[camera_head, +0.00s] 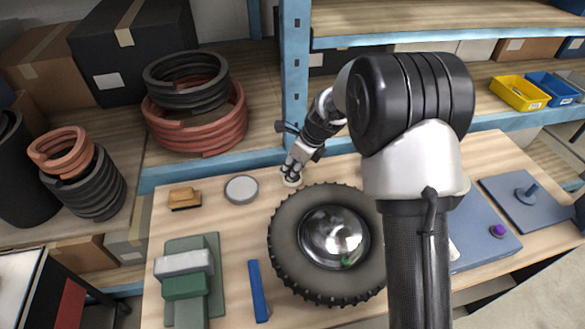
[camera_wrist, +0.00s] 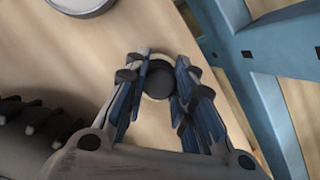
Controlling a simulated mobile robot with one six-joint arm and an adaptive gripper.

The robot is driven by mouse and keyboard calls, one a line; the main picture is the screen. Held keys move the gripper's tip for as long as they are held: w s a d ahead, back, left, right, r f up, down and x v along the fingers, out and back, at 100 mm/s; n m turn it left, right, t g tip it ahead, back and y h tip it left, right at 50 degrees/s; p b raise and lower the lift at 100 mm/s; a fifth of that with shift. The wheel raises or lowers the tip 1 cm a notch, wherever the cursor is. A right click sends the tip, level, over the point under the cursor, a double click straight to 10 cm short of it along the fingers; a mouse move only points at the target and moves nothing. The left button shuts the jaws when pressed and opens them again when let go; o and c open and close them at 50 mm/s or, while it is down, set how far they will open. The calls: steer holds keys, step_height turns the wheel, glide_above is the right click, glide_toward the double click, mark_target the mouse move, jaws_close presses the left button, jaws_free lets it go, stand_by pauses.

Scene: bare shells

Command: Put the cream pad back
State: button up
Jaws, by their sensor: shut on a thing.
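The cream pad (camera_head: 292,182) is a small round piece at the back of the table, beneath my gripper (camera_head: 292,168). In the wrist view the round piece shows a dark top and a cream edge (camera_wrist: 156,64). My gripper (camera_wrist: 160,82) is shut on it, with a finger on each side. I cannot tell whether the pad touches the table or hangs just above it. A round pale disc with a grey rim (camera_head: 241,189) lies to its left, and part of it shows in the wrist view (camera_wrist: 84,3).
A tyre with a shiny hub (camera_head: 283,238) lies in front of the gripper. A tan block (camera_head: 184,198), stacked green and grey blocks (camera_head: 187,287) and a blue bar (camera_head: 258,291) are to the left. A blue shelf post (camera_head: 295,75) stands close behind. Blue-grey plates (camera_head: 515,207) lie right.

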steer(key=shift+f, duration=0.1)
steer(key=shift+f, duration=0.1)
steer(key=o, duration=0.9)
steer(key=shift+o, duration=0.2)
steer(key=p+v, duration=0.3)
steer(key=v, duration=0.9)
steer(key=shift+r, duration=0.25)
